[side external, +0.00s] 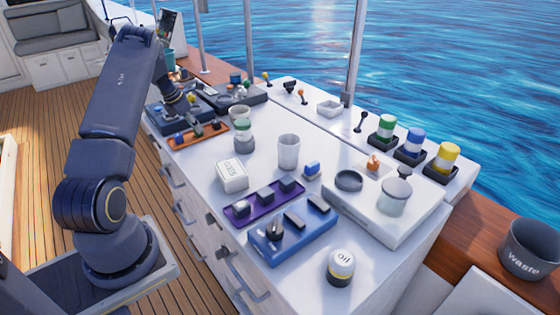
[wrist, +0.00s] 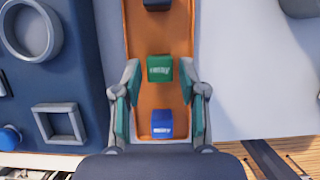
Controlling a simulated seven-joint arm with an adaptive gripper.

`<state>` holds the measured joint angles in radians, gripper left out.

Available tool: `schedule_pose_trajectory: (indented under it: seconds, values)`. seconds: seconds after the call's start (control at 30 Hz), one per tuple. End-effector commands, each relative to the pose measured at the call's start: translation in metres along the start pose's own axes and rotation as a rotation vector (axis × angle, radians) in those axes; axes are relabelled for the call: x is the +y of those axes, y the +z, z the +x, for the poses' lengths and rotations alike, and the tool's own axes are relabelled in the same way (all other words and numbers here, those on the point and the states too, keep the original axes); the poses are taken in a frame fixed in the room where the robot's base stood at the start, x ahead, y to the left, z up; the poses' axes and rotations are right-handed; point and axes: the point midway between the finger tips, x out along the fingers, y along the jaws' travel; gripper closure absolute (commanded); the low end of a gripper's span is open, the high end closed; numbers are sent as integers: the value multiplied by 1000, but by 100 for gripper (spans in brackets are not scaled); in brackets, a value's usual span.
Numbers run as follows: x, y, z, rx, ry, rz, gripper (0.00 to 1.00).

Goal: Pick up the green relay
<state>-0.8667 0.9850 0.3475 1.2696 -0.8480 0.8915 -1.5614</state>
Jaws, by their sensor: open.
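The green relay (wrist: 160,69), a small cube with white lettering, lies in an orange tray (wrist: 180,30) in the wrist view. My gripper (wrist: 160,78) is open above the tray, its two fingers on either side of the tray, with the green relay between and slightly beyond the fingertips. The fingers do not appear to touch it. In the side view my gripper (side external: 190,112) is over the orange tray (side external: 190,141) at the far left of the white counter. The green relay is too small to make out clearly there.
A blue relay (wrist: 162,124) lies nearer in the same tray, and a dark block (wrist: 157,4) at its far end. A dark panel (wrist: 85,100) with a ring and a square frame is on the left.

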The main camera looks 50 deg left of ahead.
Motion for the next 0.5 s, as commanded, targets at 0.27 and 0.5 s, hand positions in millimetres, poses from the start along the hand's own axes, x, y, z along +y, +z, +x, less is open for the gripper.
schedule_pose_trajectory:
  seconds: [0.27, 0.5]
  values:
    - [0, 0, 21, 0, 1, 1, 58]
    - [0, 0, 20, 0, 1, 1, 70]
